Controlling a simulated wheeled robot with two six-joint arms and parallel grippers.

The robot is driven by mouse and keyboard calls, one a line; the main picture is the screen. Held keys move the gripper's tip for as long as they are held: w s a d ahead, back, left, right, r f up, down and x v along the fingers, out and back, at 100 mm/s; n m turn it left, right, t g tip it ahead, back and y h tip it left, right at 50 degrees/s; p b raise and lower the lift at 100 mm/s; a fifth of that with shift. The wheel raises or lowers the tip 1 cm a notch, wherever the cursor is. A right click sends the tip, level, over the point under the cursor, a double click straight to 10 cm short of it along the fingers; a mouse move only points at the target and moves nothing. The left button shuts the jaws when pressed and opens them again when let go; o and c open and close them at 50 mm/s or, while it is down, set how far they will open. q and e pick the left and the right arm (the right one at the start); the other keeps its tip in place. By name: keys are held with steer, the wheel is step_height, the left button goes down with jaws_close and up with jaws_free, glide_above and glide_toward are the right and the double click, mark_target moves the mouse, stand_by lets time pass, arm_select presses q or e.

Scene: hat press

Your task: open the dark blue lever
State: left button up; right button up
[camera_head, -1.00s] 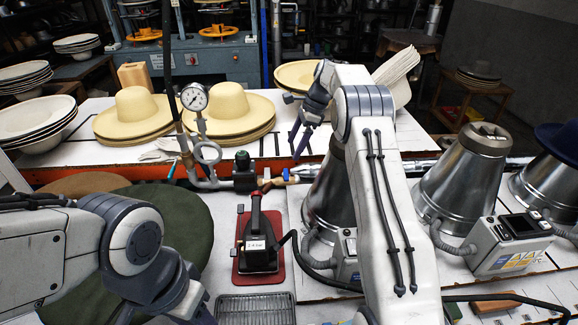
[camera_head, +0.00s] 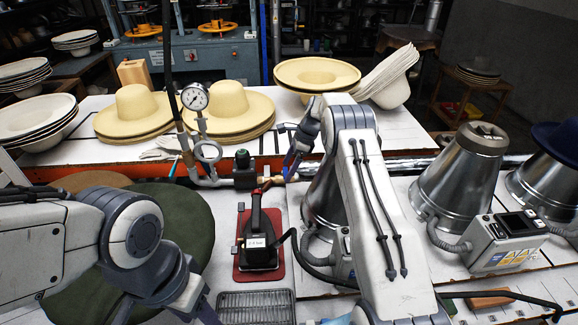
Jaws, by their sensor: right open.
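The dark blue lever sits on the small brass valve (camera_head: 276,180) at the right end of the pipe. It is now largely hidden by my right gripper's fingers. My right gripper (camera_head: 289,166) is open and points down, with its fingertips at the lever. I cannot tell whether they touch it or lie on both sides of it. My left gripper (camera_head: 170,310) is low at the left, with its fingertips cut off by the bottom edge, so its opening cannot be read.
A pressure gauge (camera_head: 195,97) and a dark valve block (camera_head: 244,170) stand along the pipe to the left. An iron (camera_head: 260,240) rests on a red mat below. A metal cone (camera_head: 322,200) stands close to the right, partly behind my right arm. Straw hats (camera_head: 228,106) lie behind.

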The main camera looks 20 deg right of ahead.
jaws_close()
